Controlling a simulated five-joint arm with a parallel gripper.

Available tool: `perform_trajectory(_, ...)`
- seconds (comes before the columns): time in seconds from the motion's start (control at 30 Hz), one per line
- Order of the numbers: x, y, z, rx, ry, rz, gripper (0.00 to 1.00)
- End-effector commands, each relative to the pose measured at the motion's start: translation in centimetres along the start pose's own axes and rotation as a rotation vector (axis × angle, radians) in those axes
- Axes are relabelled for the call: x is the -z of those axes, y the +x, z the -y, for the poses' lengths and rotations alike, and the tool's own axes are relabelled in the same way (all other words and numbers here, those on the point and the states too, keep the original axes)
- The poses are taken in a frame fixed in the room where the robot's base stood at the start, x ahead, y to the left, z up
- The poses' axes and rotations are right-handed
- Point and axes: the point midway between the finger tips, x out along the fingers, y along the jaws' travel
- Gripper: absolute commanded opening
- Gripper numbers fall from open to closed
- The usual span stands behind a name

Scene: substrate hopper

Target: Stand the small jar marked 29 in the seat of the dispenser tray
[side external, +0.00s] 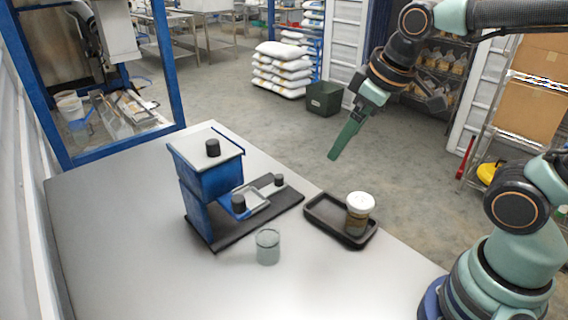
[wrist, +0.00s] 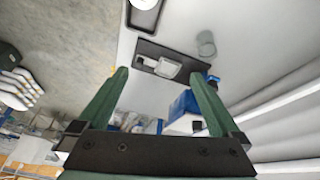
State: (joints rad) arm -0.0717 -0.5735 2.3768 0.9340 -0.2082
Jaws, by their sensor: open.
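A small jar (side external: 358,212) with a white lid and brown contents stands upright on the black tray; its number is not legible. In the wrist view only its white lid (wrist: 143,4) shows, at the top edge. The dispenser (side external: 207,177) is blue, on a dark base, with a pale dispenser tray (side external: 258,199) low at its front. That tray's seat (wrist: 167,68) looks empty in the wrist view. My gripper (side external: 333,157) is high above and behind the table items, apart from them. In the wrist view my gripper (wrist: 159,74) is open with nothing between its green fingers.
A clear, greenish glass (side external: 267,246) stands in front of the dispenser base. The black tray (side external: 323,224) lies right of the dispenser near the table edge. Dark knobs rise from the dispenser. The table's left and front (side external: 120,250) are clear.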

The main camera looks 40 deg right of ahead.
Motion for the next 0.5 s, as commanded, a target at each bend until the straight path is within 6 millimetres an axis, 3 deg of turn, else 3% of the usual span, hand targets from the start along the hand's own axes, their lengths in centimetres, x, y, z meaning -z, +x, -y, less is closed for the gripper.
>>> perform_trajectory(0.3, 4.7, 4.1, 5.4, 0.141, -0.648, 0.172, 1.0)
perform_trajectory(0.5, 6.3, 7.4, 9.2, 0.245, -1.018, 0.246, 1.0)
